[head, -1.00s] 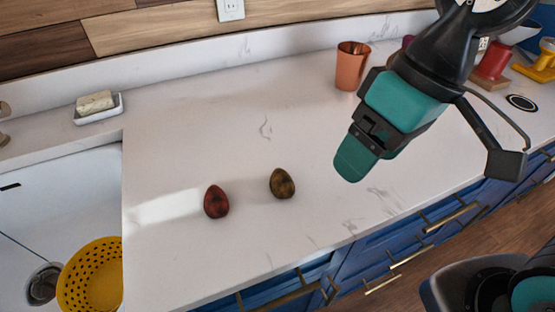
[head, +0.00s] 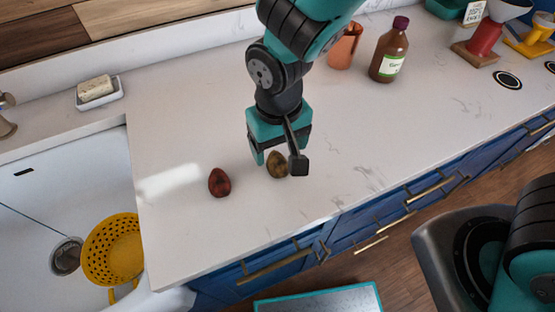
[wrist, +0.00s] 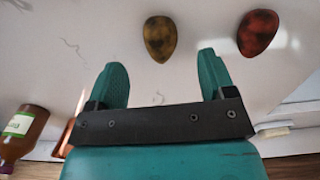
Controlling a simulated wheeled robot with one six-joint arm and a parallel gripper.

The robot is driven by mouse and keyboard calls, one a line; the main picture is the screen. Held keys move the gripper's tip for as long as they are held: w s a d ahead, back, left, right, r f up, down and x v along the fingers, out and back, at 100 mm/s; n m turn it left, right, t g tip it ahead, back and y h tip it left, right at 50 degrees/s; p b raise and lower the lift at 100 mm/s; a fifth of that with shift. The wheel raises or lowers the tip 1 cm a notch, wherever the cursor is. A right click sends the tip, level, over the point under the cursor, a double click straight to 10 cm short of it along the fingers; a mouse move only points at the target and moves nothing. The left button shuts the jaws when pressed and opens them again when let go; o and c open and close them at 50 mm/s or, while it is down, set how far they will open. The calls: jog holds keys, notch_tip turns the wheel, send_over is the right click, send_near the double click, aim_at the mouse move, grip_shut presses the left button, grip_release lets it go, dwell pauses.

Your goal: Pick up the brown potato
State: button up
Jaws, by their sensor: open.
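The brown potato (head: 277,164) lies on the white counter, partly hidden behind my gripper in the head view. In the wrist view the brown potato (wrist: 160,38) is whole, egg-shaped and mottled, beyond the fingertips and between their lines. My gripper (head: 273,160) is above the counter close to the potato. In the wrist view my gripper (wrist: 161,72) has its two teal fingers apart with nothing between them. I cannot tell how high the fingertips are above the counter.
A red potato (head: 219,182) lies left of the brown one; it also shows in the wrist view (wrist: 257,32). A brown bottle (head: 389,52) and a copper cup (head: 344,48) stand at the back. The sink with a yellow colander (head: 112,250) is at left.

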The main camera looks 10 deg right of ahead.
aim_at(277, 159)
jog(key=shift+w+a+f+p, duration=0.1)
jog(key=shift+f+p, duration=0.15)
jog(key=shift+f, duration=0.8)
jog(key=shift+w+d+f+p, duration=0.15)
jog(key=shift+f+p, duration=0.1)
jog(key=shift+f, duration=0.8)
jog(key=shift+w+a+f+p, duration=0.15)
jog(key=shift+f+p, duration=0.1)
jog(key=shift+f, duration=0.8)
jog(key=c, duration=1)
